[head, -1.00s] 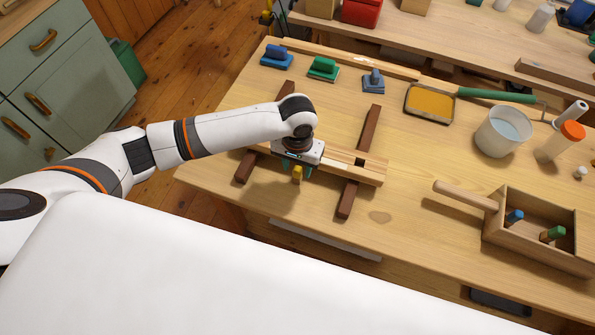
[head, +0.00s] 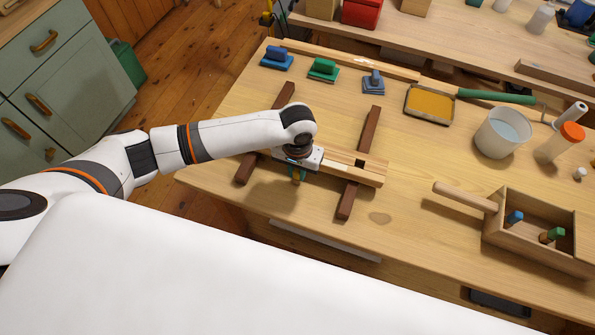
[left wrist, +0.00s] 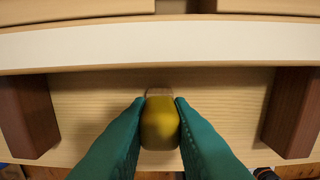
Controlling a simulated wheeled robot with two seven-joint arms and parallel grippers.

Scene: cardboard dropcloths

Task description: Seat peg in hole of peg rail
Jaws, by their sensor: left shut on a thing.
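The peg rail (head: 372,175) is a pale wooden bar lying across two dark wooden strips, with a dark square hole (head: 360,163) near its right end. In the left wrist view the rail's side with a white band (left wrist: 160,46) runs across the top. My left gripper (head: 298,177) has green fingers and is at the rail's near side, left of that hole. In the left wrist view it is shut on a yellow-ended peg (left wrist: 160,124), which appears beside the rail, over the table. The peg's lower end is hidden. My right gripper is not in view.
A wooden box (head: 535,243) at the right holds a blue-topped peg (head: 514,218) and a green-topped peg (head: 552,235). Sanding blocks (head: 322,68), a yellow tray (head: 430,102) and a white bucket (head: 503,132) stand farther back. The table right of the rail is mostly clear.

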